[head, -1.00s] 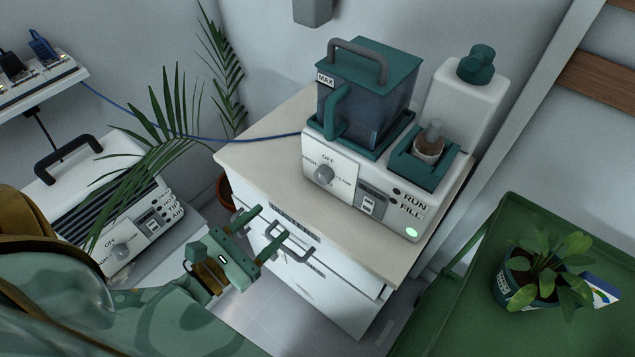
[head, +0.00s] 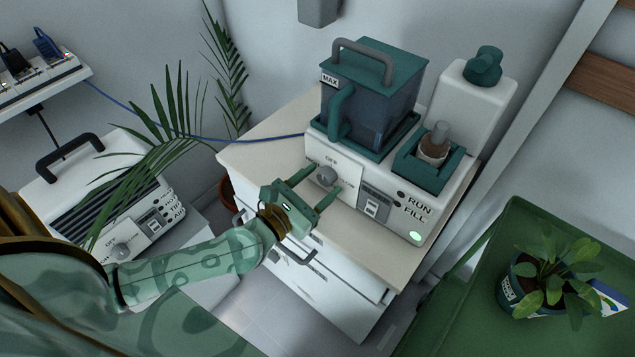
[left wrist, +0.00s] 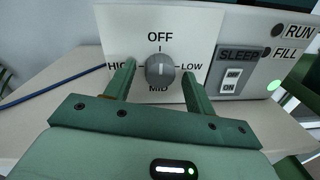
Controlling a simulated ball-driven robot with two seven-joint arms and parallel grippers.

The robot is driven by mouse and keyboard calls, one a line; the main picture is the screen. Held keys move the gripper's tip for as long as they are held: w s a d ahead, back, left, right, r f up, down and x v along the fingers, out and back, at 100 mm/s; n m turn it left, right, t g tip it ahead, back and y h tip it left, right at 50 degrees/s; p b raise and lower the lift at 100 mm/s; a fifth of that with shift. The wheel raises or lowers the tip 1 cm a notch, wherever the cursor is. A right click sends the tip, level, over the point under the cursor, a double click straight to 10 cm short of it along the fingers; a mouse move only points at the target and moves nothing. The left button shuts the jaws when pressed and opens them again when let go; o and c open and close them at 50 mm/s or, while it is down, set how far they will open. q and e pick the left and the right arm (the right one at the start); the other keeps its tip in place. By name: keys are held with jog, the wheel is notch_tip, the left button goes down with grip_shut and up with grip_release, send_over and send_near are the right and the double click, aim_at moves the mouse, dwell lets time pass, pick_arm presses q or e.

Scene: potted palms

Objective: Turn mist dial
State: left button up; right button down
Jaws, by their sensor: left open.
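The mist dial (head: 327,176) is a grey knob on the front panel of the white humidifier (head: 375,205), which stands on a cabinet. In the left wrist view the dial (left wrist: 160,70) has OFF above it, HIGH left, LOW right and MID below. Its pointer line is upright, toward OFF. My left gripper (head: 318,184) is open in front of the panel. In the left wrist view its fingers (left wrist: 158,76) stand on either side of the dial, with gaps between them and the knob. My right gripper is out of view.
A dark water tank (head: 367,100) and a white bottle (head: 475,105) sit on the humidifier. A second white unit (head: 95,195) with a dial is at left, under palm fronds (head: 170,125). A green table with a potted plant (head: 545,275) is at right. A blue cable (head: 200,137) runs behind.

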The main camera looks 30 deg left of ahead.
pick_arm(q)
jog(key=c, duration=1)
